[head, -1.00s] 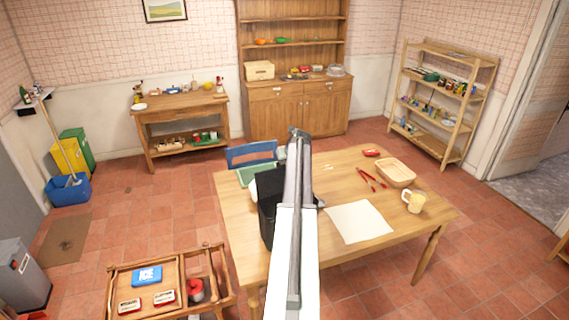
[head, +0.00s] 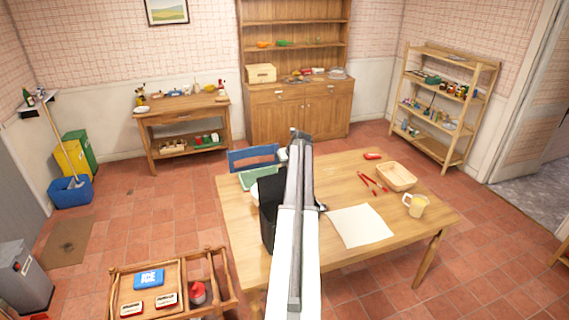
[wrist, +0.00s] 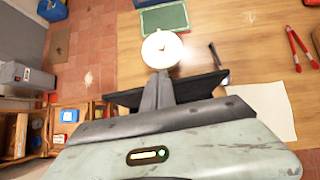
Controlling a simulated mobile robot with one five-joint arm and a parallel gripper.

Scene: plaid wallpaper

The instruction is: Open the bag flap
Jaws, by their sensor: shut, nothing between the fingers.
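The black bag (head: 270,207) stands on the left part of the wooden table (head: 240,245). My arm covers much of it in the head view. In the wrist view the bag (wrist: 205,84) shows as a dark shape on both sides of my gripper (wrist: 160,80). My gripper also shows in the head view (head: 299,136). Its fingers are together and hold nothing. It is over the bag, and I cannot tell whether it touches it. The flap cannot be told apart from the rest of the bag.
A round white item (wrist: 162,49) lies just beyond the bag. A wooden cart (head: 172,285) stands at the front left.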

